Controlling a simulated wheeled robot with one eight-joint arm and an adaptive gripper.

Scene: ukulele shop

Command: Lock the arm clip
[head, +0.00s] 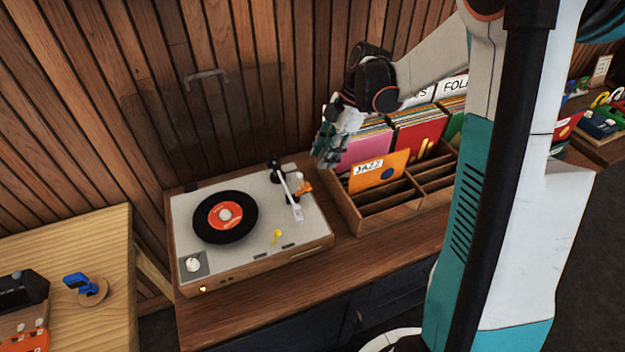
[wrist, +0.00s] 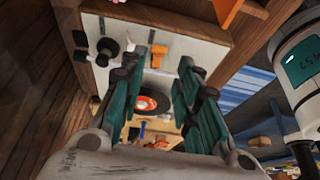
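A small orange clip (head: 305,187) sits beside the white tonearm (head: 290,195) on the turntable's (head: 265,259) right side. An orange piece that looks like this clip shows in the wrist view (wrist: 158,50), between my fingers in the picture. Whether the clip is latched is too small to tell. The tonearm lies at the deck's right, with its head off the black record (head: 240,229). My gripper (head: 324,150) is above and behind the turntable's right back corner, apart from the clip. Its teal fingers are spread and empty in the wrist view (wrist: 159,68).
A wooden record crate (head: 360,213) with an orange JAZZ sleeve (head: 378,172) stands close to the turntable's right. A clear raised lid (head: 208,115) stands behind the deck. A small yellow lever (head: 277,236) is at the deck's front. A light wooden table (head: 75,240) is at left.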

